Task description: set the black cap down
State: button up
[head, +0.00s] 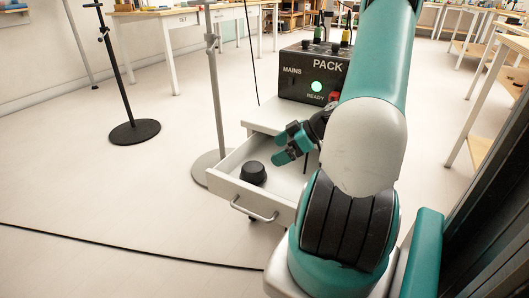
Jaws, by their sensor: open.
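The black cap (253,173) sits in the open white drawer (225,188), toward its front left. My gripper (279,150) is just above and to the right of the cap, over the drawer. The gripper is open and appears empty, apart from the cap. My arm hides the right part of the drawer.
A black power pack (312,77) with a lit green light stands on the white cabinet (262,118) behind the drawer. A grey stand pole (216,100) rises close to the drawer's left side. A black cable (120,239) runs along the floor.

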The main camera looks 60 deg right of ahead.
jog(key=w+a+r+n+g, duration=0.1)
jog(key=w+a+r+g, duration=0.1)
jog(key=a+r, duration=0.35)
jog(key=w+a+r+g+y, duration=0.1)
jog(key=w+a+r+g, duration=0.1)
jog(key=a, duration=0.7)
jog(key=w+a+r+n+g, duration=0.1)
jog(key=w+a+r+g, duration=0.2)
jog(key=a, duration=0.4)
jog(key=s+a+r+g+h, duration=0.1)
jog(key=s+a+r, duration=0.2)
jog(key=s+a, duration=0.4)
jog(key=s+a+r+g+h, duration=0.1)
jog(key=s+a+r, duration=0.3)
jog(key=s+a, duration=0.4)
jog(key=a, duration=0.5)
jog(key=shift+s+r+p, duration=0.15)
jog(key=shift+s+p, duration=0.1)
jog(key=shift+p, duration=0.1)
jog(key=shift+a, duration=0.1)
